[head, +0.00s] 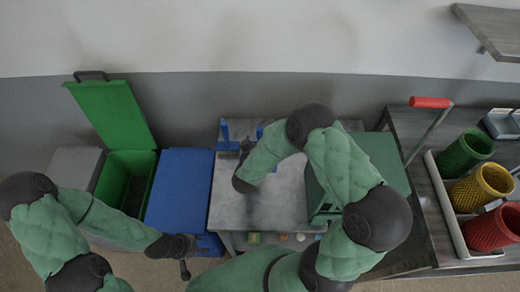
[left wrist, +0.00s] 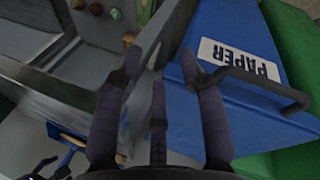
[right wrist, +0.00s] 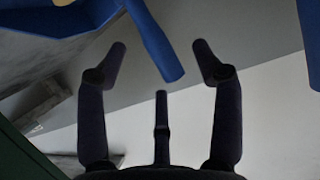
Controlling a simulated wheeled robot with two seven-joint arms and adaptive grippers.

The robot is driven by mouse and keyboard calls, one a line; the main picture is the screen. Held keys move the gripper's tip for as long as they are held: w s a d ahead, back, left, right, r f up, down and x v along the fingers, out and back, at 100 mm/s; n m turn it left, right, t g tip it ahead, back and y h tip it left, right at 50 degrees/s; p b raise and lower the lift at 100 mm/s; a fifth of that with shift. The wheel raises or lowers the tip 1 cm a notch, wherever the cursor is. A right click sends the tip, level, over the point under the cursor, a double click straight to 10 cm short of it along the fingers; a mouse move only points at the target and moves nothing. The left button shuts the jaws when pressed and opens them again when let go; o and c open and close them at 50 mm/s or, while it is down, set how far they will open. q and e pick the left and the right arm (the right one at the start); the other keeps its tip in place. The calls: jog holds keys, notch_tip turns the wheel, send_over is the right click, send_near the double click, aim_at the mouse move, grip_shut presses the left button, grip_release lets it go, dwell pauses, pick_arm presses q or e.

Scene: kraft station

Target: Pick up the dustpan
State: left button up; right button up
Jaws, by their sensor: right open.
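Blue pieces lie at the back of the grey table, partly hidden by my right arm; one that may be the dustpan (head: 225,133) shows at the left. In the right wrist view a blue handle (right wrist: 155,45) points in between the spread fingertips, apparently untouched. I cannot tell whether it belongs to the dustpan or a brush. My right gripper (right wrist: 159,48) is open and empty, largely hidden behind its wrist in the head view. My left gripper (left wrist: 160,62) is open and empty, beside the blue bin's lid.
The blue paper bin (head: 180,190) and an open green bin (head: 125,165) stand left of the grey table (head: 285,205). A dark green box (head: 385,150) sits on the table's right. Farther right is a caddy (head: 450,215) with green, yellow and red mesh cups. The wall is behind.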

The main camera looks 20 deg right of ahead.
jog(key=x, duration=0.2)
jog(key=b+x, duration=0.1)
jog(key=x, duration=0.1)
jog(key=shift+d+f, duration=0.3)
jog(key=shift+d, duration=0.1)
jog(key=shift+w+d+f, duration=0.15)
jog(key=shift+w+d, duration=0.1)
jog(key=shift+w, duration=0.15)
grip_shut()
